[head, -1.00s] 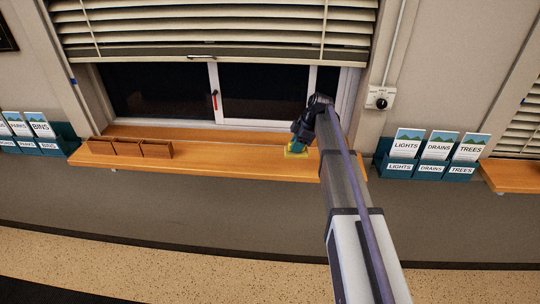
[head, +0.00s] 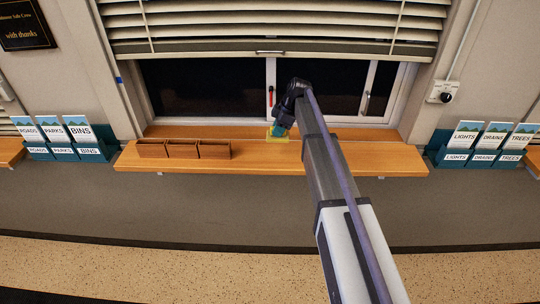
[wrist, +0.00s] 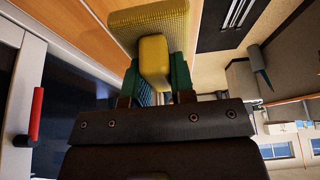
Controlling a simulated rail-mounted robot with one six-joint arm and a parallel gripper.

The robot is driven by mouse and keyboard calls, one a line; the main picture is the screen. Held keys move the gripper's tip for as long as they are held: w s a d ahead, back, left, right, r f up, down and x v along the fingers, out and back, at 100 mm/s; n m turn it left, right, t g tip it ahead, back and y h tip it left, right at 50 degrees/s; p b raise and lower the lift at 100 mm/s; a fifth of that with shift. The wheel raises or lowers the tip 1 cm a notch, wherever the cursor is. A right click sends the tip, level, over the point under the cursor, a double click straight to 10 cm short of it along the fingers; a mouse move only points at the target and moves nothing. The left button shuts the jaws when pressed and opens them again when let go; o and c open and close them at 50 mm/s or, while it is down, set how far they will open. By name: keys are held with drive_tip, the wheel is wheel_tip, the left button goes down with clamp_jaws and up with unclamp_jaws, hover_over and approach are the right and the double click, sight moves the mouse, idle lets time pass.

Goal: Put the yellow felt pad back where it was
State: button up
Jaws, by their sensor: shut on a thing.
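The yellow felt pad (wrist: 158,25) has a broad textured face and a smooth yellow block (wrist: 154,62) on it. In the wrist view my gripper (wrist: 154,80) is shut on this block, with a green finger on each side. In the head view the pad (head: 277,140) shows beneath my gripper (head: 280,130), over the back part of the wooden sill shelf (head: 350,160), to the right of the brown boxes. I cannot tell whether the pad touches the wood.
Three small open brown boxes (head: 183,149) stand on the shelf's left part. The shelf's right part is clear. A window with a red handle (head: 271,95) is behind, under a blind (head: 270,30). Leaflet racks (head: 65,152) (head: 480,157) hang at both sides.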

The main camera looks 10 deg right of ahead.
sight(286, 133)
wheel_tip(286, 133, down, 10)
drive_tip(key=b, duration=0.8)
drive_tip(key=shift+a+b, duration=0.1)
drive_tip(key=shift+b, duration=0.2)
drive_tip(key=shift+r, duration=0.3)
drive_tip(key=shift+f, duration=0.15)
drive_tip(key=o, duration=0.9)
drive_tip(key=p+v, duration=1.1)
drive_tip(key=v, duration=0.1)
drive_tip(key=shift+s+a+r+p, duration=0.1)
drive_tip(key=shift+s+r+p, duration=0.05)
drive_tip(key=shift+r+p, duration=0.15)
drive_tip(key=s+a+f+m+h, duration=0.15)
drive_tip(key=s+m, duration=0.65)
drive_tip(key=s, duration=0.9)
drive_tip(key=s+a+m+h, duration=0.3)
drive_tip(key=s+m, duration=0.5)
drive_tip(key=s, duration=0.9)
drive_tip(key=shift+g, duration=0.4)
wheel_tip(286, 133, down, 10)
drive_tip(key=b, duration=0.9)
drive_tip(key=shift+w+r+b, duration=0.1)
drive_tip(key=shift+b, duration=0.3)
